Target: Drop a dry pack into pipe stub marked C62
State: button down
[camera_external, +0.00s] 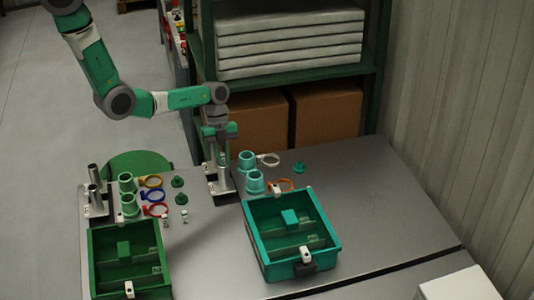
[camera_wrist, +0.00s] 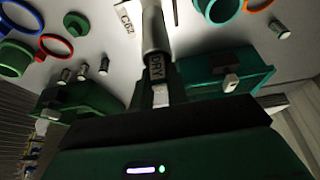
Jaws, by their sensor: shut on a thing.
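My gripper (camera_external: 219,135) is shut on a small white dry pack (camera_wrist: 157,70) with a dark DRY label. In the wrist view the pack lies between the fingers, at the near end of a grey metal pipe stub (camera_wrist: 152,32). A white tag (camera_wrist: 126,19) reading C62 lies beside that stub. In the external view my gripper points down just above the pipe stubs (camera_external: 227,181) on the right-hand stand. The fingers partly hide the stub's mouth, so I cannot tell whether the pack's tip is inside.
Another stub stand (camera_external: 95,200) is at the left. A green bin (camera_external: 100,278) and a teal bin (camera_external: 262,258) stand in front. Teal fittings (camera_external: 254,183), coloured clamp rings (camera_external: 154,196) and small white packs (camera_external: 165,220) lie around.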

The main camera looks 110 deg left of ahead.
jog(key=shift+f, duration=0.15)
jog(key=c, duration=1.4)
grip_release()
jog(key=shift+c, duration=0.8)
jog(key=shift+o, duration=1.1)
jog(key=shift+r, duration=0.25)
notch_tip(320, 180, up, 8)
jog(key=p, duration=0.6)
jog(key=shift+f+p, duration=0.2)
jog(key=shift+p, duration=0.1)
